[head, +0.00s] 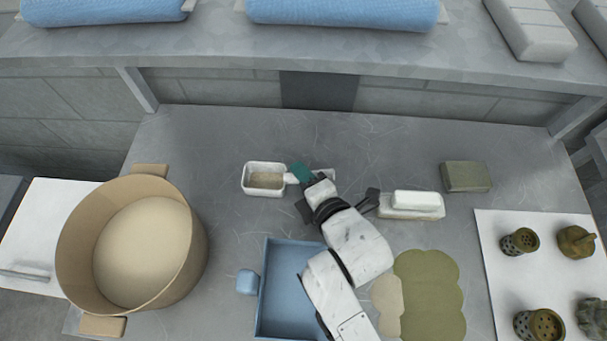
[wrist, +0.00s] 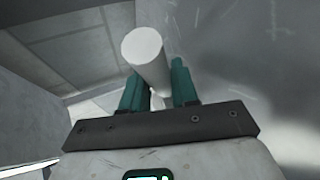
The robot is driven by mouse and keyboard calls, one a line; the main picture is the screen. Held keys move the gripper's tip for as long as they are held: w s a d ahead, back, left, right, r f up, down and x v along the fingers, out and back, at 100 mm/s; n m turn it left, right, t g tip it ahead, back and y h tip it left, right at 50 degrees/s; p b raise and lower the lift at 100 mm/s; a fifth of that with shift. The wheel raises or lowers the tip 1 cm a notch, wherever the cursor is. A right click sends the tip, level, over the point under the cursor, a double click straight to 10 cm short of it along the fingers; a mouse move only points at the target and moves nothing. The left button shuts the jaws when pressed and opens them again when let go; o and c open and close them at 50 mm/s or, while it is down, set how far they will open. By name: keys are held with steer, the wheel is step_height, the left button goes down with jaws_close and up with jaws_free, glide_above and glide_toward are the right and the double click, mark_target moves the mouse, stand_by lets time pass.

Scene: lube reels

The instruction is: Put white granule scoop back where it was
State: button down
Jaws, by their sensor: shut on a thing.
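The white granule scoop (head: 264,179) is in the head view near the centre of the grey worktop, with tan granules showing in its bowl. Its handle runs right into my gripper (head: 305,175), whose green fingers are shut on it. In the wrist view, the white round handle end (wrist: 146,48) stands between the two green fingers of my gripper (wrist: 158,88). The handle is partly hidden by the fingers in the head view. I cannot tell whether the scoop touches the worktop.
A large tan tub (head: 190,255) with pale contents stands at left. A blue tray (head: 277,290) lies in front, partly behind my arm. The back worktop is clear.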

steer(key=shift+f, duration=0.15)
steer(key=c, duration=1.1)
jaws_free()
steer(key=shift+c, duration=0.2)
steer(key=shift+r, duration=0.3)
steer(key=shift+s+d, duration=0.15)
steer(key=shift+s, duration=0.2)
steer(key=b+v, duration=0.1)
steer(key=v, duration=1)
steer(key=shift+d+r, duration=0.1)
